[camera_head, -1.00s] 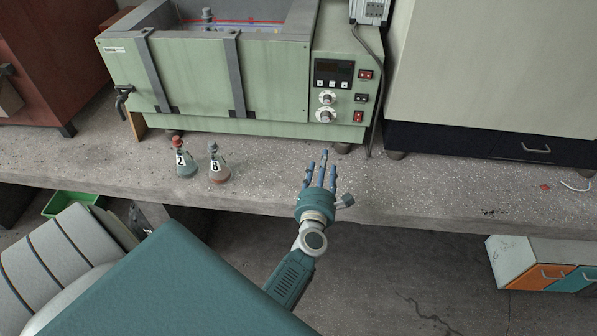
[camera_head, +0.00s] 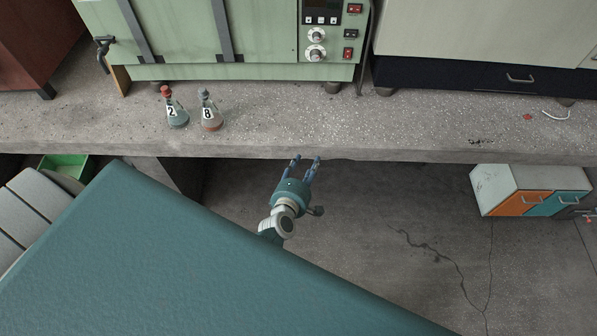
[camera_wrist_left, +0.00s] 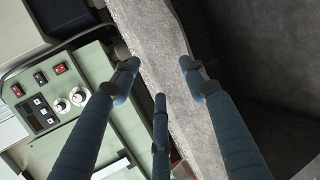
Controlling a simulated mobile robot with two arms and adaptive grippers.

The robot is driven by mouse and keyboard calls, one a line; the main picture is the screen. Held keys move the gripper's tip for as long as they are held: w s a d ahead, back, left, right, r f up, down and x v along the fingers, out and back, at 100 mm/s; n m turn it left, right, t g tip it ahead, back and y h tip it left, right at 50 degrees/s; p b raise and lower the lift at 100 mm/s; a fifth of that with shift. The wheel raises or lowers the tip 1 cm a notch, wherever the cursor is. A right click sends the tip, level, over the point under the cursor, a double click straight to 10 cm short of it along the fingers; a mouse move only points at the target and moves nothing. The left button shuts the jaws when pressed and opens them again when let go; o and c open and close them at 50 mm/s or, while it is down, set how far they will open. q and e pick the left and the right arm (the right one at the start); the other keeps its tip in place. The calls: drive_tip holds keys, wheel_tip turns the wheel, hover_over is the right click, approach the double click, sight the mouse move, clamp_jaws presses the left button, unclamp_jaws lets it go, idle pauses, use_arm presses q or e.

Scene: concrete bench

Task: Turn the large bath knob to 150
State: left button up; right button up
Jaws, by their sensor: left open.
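The green water bath (camera_head: 190,40) stands on the concrete bench. Its front panel has two pale knobs at the right, an upper knob (camera_head: 317,35) and a lower knob (camera_head: 315,55). Both also show in the left wrist view, the lower knob (camera_wrist_left: 78,96) beside the upper knob (camera_wrist_left: 61,105). The lower one looks slightly larger there; their dial marks are too small to read. My left gripper (camera_head: 306,160) is open and empty at the bench's front edge, well short of the knobs. Its spread blue fingers (camera_wrist_left: 158,78) show in the wrist view. My right gripper is out of view.
Flask 2 (camera_head: 175,110) and flask 8 (camera_head: 210,113) stand on the bench (camera_head: 420,125) left of the knobs. A dark-based cabinet (camera_head: 460,75) stands right of the bath. Bench top before the panel is clear. A small drawer unit (camera_head: 500,190) is below at right.

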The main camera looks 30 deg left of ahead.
use_arm(q)
drive_tip(key=shift+s+d+f+m, duration=0.1)
drive_tip(key=shift+s+f+m, duration=0.4)
drive_tip(key=shift+s+f, duration=0.3)
drive_tip(key=s+d+f+m+g+h, duration=0.2)
drive_tip(key=s+f+m+g, duration=0.1)
drive_tip(key=s+f+m, duration=0.55)
drive_tip(key=s+d+f+m+g+h, duration=0.1)
drive_tip(key=s+d+f+m+g, duration=0.3)
drive_tip(key=s+f, duration=0.8)
drive_tip(key=s+a+f+m+g, duration=0.2)
drive_tip(key=s+f+m, duration=0.1)
drive_tip(key=s, duration=0.5)
drive_tip(key=s+a+f+m+g, duration=0.2)
drive_tip(key=s+f+m, duration=0.1)
drive_tip(key=s, duration=0.6)
drive_tip(key=s+a+f+m+g, duration=0.1)
drive_tip(key=s+a+f+m, duration=0.1)
drive_tip(key=s+m, duration=0.3)
drive_tip(key=s+f, duration=0.1)
drive_tip(key=s, duration=0.3)
drive_tip(key=shift+g+y, duration=0.4)
drive_tip(key=shift+w, duration=0.15)
